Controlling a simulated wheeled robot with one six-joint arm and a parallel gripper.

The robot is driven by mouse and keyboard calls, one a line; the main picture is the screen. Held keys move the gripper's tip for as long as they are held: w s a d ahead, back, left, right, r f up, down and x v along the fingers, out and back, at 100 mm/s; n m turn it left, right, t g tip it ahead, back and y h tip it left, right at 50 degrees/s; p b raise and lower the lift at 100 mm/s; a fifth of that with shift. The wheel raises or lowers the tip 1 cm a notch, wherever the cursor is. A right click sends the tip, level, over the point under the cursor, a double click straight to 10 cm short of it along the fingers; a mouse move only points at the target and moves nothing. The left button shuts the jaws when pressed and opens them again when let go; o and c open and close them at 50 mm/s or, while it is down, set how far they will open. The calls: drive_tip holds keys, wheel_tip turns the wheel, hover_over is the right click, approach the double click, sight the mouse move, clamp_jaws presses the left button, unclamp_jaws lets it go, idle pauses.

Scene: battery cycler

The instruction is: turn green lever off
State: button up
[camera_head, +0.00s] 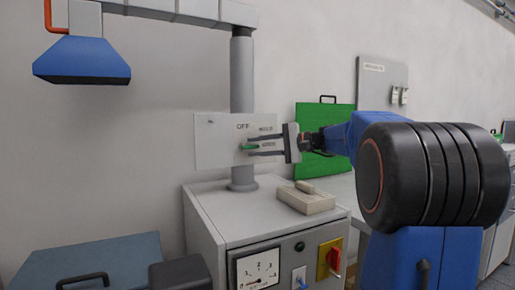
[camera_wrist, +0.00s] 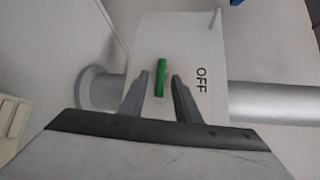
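The green lever (camera_head: 250,148) sits on a pale panel (camera_head: 213,142) mounted on a grey post, below the printed word OFF. In the wrist view the green lever (camera_wrist: 160,77) lies between my two fingers, with a visible gap on each side. My gripper (camera_head: 250,146) reaches in from the right, one finger above the lever and one below it. In the wrist view my gripper (camera_wrist: 157,80) is open, its fingertips near the lever and apart from it. The panel (camera_wrist: 196,92) shows OFF to the right of the fingers. Part of the panel's lettering is covered by my upper finger.
The post (camera_head: 242,75) stands on a grey cabinet (camera_head: 215,222) with a dial gauge (camera_head: 258,268) and a red switch (camera_head: 333,258). A beige box (camera_head: 306,197) lies on top, below my gripper. A blue hood (camera_head: 82,62) hangs at upper left. A green case (camera_head: 312,168) stands behind my arm.

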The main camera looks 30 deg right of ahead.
sight(245, 144)
clamp_jaws()
drive_tip(key=shift+r, duration=0.1)
idle(0.3)
drive_tip(key=n+h, duration=0.1)
drive_tip(key=r+n+g+h, duration=0.1)
drive_tip(key=h, duration=0.1)
drive_tip(key=shift+a+r+n, duration=0.3)
drive_tip(key=n+h, duration=0.1)
drive_tip(key=r+g+h, duration=0.1)
drive_tip(key=shift+a+n+h, duration=0.4)
drive_tip(key=a+n+h, duration=0.1)
drive_tip(key=h, duration=0.1)
drive_tip(key=n+h, duration=0.1)
drive_tip(key=h, duration=0.1)
drive_tip(key=shift+a+r+g, duration=0.35)
drive_tip(key=shift+r+g, duration=0.05)
drive_tip(key=n+h, duration=0.1)
drive_tip(key=a+h, duration=0.1)
drive_tip(key=h, duration=0.1)
drive_tip(key=shift+n, duration=0.4)
drive_tip(key=shift+a+h, duration=0.1)
drive_tip(key=shift+h, duration=0.2)
